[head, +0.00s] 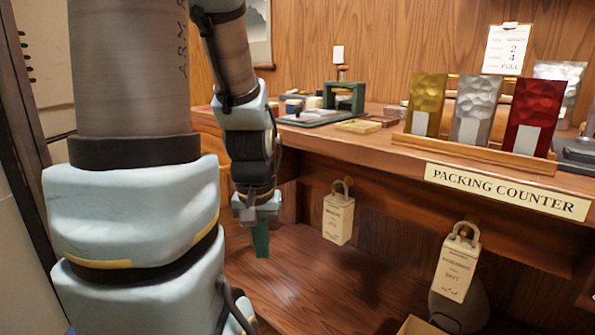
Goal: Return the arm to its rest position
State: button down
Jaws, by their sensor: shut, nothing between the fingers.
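My arm (135,70) fills the left of the head view and bends down in front of the counter's left end. My gripper (261,240) hangs at the end of the arm, pointing down, below the level of the counter top. Its fingers are green, close together, and nothing shows between them. The fingertips are apart from the counter and from the hanging tags.
The wooden packing counter (400,158) runs across the right. Gold (428,100), silver (474,108) and red (532,112) packets stand in a rack on it. A green frame (345,97) stands behind. Tags (338,218) (457,268) hang below. A cardboard box (418,326) shows at the bottom.

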notch_tip(320, 180, up, 26)
jog(key=p, duration=2.4)
jog(key=shift+d+f, duration=0.15)
jog(key=shift+d, duration=0.05)
